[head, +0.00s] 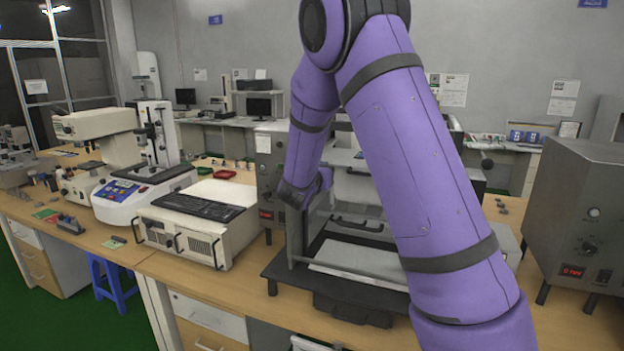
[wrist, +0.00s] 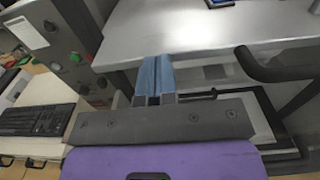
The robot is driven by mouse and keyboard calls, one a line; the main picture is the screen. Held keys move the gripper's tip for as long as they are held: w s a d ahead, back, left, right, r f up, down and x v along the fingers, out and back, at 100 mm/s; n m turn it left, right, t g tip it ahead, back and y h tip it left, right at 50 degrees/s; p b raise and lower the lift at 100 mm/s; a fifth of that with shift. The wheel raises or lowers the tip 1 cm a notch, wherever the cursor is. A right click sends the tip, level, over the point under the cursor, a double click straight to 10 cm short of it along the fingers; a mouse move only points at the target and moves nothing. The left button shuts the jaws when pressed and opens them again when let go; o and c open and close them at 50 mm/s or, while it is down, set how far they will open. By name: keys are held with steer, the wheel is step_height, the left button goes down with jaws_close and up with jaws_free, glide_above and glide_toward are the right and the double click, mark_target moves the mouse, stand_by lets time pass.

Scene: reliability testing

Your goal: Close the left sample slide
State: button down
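A press-like machine stands mid-bench, with a grey control box (head: 270,150) on its left side. A second black handle (head: 357,223) shows farther in. I cannot tell for sure which part is the left sample slide. My gripper's blue fingers (wrist: 155,78) are side by side and shut, nothing visible between them. They lie in front of a pale upper plate (wrist: 200,28) with a black handle (wrist: 285,68); contact is unclear. My arm hides the machine's right part.
A white case with a black keyboard (head: 198,206) stands left of the machine. A grey box with a red display (head: 580,215) stands at the right. Bare bench (head: 225,285) shows in front of the machine's left side.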

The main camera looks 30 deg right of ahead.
mark_target(335, 155)
steer(key=x, duration=1.1)
steer(key=shift+w+d+r, duration=0.15)
steer(key=shift+w+d, duration=0.05)
steer(key=shift+d, duration=0.05)
steer(key=shift+r, duration=0.15)
